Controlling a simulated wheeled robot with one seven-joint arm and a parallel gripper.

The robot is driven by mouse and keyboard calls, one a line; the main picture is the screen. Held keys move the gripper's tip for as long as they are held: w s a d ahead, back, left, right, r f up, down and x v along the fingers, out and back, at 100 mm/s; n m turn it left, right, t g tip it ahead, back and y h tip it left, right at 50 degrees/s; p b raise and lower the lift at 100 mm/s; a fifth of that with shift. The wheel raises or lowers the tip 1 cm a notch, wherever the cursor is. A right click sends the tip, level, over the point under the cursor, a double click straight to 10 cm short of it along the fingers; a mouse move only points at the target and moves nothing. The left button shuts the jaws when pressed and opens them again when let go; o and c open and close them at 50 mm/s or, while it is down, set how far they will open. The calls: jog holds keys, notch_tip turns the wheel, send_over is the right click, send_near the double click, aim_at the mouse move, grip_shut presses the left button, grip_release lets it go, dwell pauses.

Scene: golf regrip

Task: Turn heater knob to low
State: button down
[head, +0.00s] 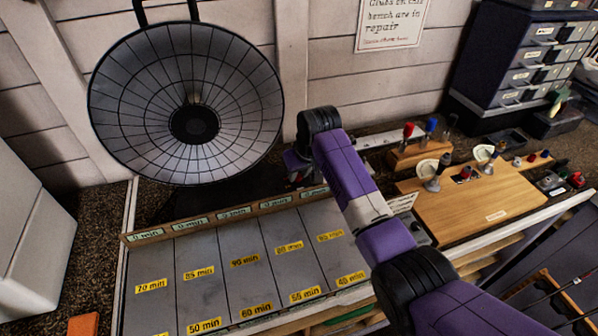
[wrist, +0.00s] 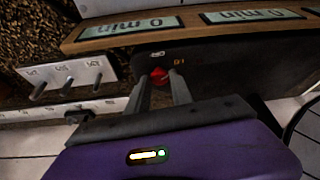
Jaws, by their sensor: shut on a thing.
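The heater (head: 150,75) is a large round dish with a wire grille and a dark centre, standing at the back left in the head view. In the wrist view a small red knob (wrist: 160,74) sits on a dark panel (wrist: 225,65) with small markings beside it, too small to read. My gripper (wrist: 161,77) has its two grey fingers on either side of the red knob and is shut on it. The knob's pointer direction is hidden between the fingers. In the head view my arm hides the fingertips and the knob.
A wooden rail with minute labels (head: 160,232) runs in front of the heater, above grey lanes with yellow time tags (head: 245,261). A wooden board (head: 480,211) with tools lies to the right.

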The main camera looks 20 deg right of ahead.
dwell(0.3)
jog(key=c, duration=1.1)
grip_release()
jog(key=shift+c, duration=0.2)
jog(key=shift+r, duration=0.1)
jog(key=b+v, duration=0.1)
jog(key=v, duration=0.6)
jog(key=shift+s+r, duration=0.2)
jog(key=shift+r, duration=0.05)
